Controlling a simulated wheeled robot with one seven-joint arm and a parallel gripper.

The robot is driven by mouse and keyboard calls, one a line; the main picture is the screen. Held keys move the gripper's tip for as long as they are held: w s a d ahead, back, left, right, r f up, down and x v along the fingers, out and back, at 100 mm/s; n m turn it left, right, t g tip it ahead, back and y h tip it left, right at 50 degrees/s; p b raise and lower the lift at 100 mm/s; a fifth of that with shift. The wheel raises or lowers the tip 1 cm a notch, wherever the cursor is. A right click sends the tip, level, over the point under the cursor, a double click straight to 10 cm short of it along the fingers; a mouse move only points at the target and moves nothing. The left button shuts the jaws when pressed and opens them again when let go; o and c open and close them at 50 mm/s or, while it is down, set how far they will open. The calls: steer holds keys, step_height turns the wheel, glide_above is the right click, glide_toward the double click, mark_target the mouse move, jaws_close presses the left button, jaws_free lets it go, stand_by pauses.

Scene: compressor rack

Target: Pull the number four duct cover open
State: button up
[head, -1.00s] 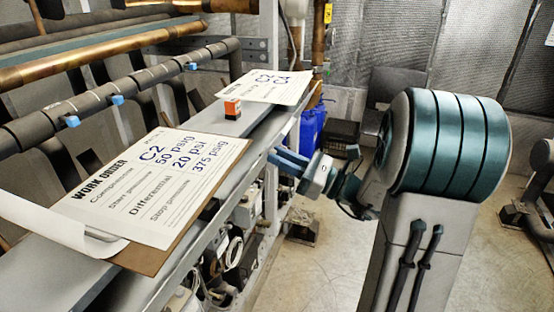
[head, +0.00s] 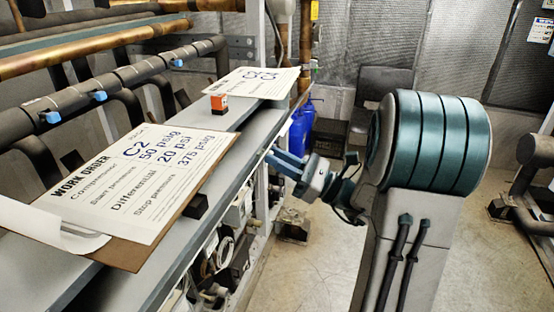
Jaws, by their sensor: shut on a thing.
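The long grey duct (head: 160,262) runs along the rack, with flat covers on top. I cannot read a number on any cover. My gripper (head: 272,158) is at the right edge of the duct, beyond the near clipboard. Its blue fingers are shut on the edge of a duct cover (head: 252,150). The exact grip is small and partly hidden, and I cannot tell how far this cover stands open.
A work order clipboard (head: 140,185) lies on the near duct, above a small black block (head: 195,206). A second clipboard (head: 252,82) and an orange box (head: 218,102) lie farther along. Pipes run at left. A blue container (head: 301,130) stands behind my gripper.

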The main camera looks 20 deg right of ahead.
steer(key=shift+d, duration=0.1)
steer(key=shift+s+d+f+t+y+b, duration=0.4)
steer(key=shift+d+f+y+b, duration=0.15)
steer(key=shift+f+b, duration=0.4)
steer(key=o, duration=0.8)
steer(key=shift+d+r, duration=0.1)
steer(key=shift+r, duration=0.15)
steer(key=shift+s+d+r+p, duration=0.35)
steer(key=shift+s+d+r, duration=0.5)
steer(key=shift+d, duration=0.3)
steer(key=shift+s+d+r+p, duration=0.35)
steer(key=shift+s+d+r, duration=0.55)
steer(key=shift+d, duration=0.3)
steer(key=shift+s+d+r+p, duration=0.35)
steer(key=shift+s+d+r, duration=0.35)
steer(key=shift+s+d, duration=0.35)
steer(key=shift+w+d, duration=0.1)
